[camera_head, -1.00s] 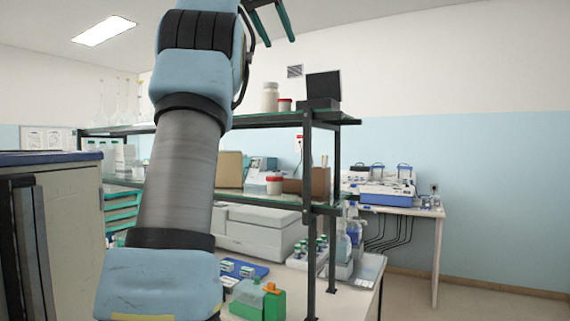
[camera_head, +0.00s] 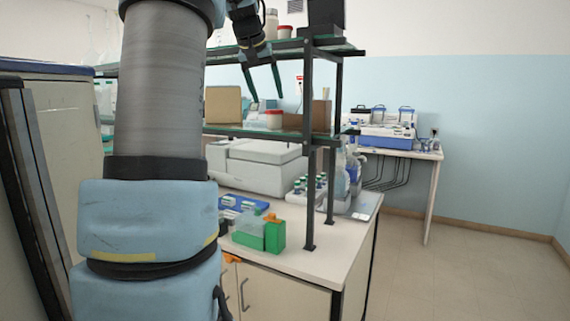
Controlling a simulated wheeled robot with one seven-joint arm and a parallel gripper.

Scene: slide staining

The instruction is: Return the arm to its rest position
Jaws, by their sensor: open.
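My arm fills the left of the head view, its links rising upright in front of the bench. My gripper (camera_head: 265,102) hangs at the upper middle, in front of the shelf rack, with its two green-tipped fingers pointing down and spread apart. Nothing is between the fingers. They show at the height between the upper and lower shelves. The wrist above is partly cut off by the top edge of the frame.
The shelf rack (camera_head: 309,190) stands on the white bench (camera_head: 322,245). On the bench are a green box (camera_head: 275,234), a blue tray (camera_head: 243,203), a vial rack (camera_head: 305,190) and a grey instrument (camera_head: 262,166). A cabinet (camera_head: 62,150) stands left. The floor (camera_head: 470,275) at right is clear.

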